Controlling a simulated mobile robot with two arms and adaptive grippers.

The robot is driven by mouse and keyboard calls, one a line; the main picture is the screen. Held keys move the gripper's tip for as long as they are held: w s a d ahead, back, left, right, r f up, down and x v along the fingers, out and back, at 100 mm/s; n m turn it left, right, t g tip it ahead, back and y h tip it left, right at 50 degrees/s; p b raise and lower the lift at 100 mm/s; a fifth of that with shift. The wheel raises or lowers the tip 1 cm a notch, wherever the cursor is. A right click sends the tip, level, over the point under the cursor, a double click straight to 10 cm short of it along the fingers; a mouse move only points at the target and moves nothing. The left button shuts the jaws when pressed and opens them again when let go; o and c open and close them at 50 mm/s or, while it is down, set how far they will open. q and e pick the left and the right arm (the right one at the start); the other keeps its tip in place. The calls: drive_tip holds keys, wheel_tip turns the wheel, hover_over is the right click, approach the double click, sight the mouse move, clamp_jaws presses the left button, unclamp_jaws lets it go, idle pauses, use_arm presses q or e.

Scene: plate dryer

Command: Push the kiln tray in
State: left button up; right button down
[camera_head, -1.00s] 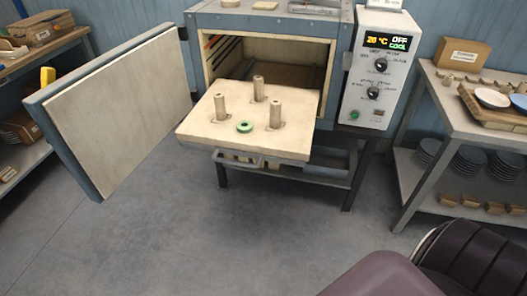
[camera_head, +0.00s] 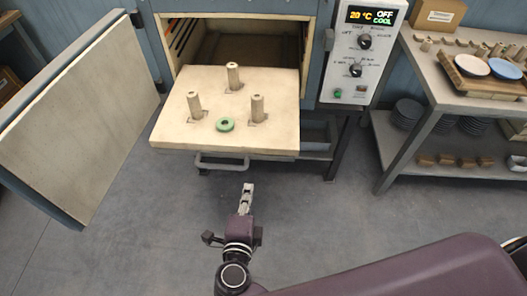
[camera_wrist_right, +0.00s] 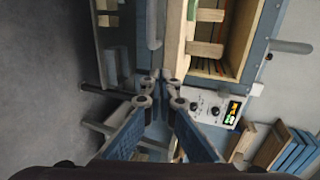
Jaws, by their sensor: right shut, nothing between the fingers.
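The kiln tray (camera_head: 200,150) is a pale slab pulled out of the open kiln (camera_head: 240,45). My right gripper (camera_head: 247,188) is in front of the tray's front edge, a little right of the handle, with a gap of floor showing between in the head view. It is shut and empty. In the right wrist view its fingers (camera_wrist_right: 163,78) meet in front of the kiln. My left gripper is not in view.
The kiln door (camera_head: 70,120) stands swung open at the left. The control panel (camera_head: 362,50) is at the kiln's right. A shelf table (camera_head: 430,85) with plates stands at the far right. The floor before the kiln is clear.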

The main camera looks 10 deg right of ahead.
approach(255, 153)
drive_tip(key=p+x, duration=0.1)
drive_tip(key=x, duration=0.4)
drive_tip(key=shift+w+f+p, duration=0.25)
drive_tip(key=shift+f+p, duration=0.1)
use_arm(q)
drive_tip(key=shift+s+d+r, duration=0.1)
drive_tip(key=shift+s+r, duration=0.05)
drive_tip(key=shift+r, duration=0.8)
use_arm(e)
drive_tip(key=shift+w+d+f, duration=0.1)
drive_tip(key=shift+w+d, duration=0.05)
drive_tip(key=shift+w, duration=0.4)
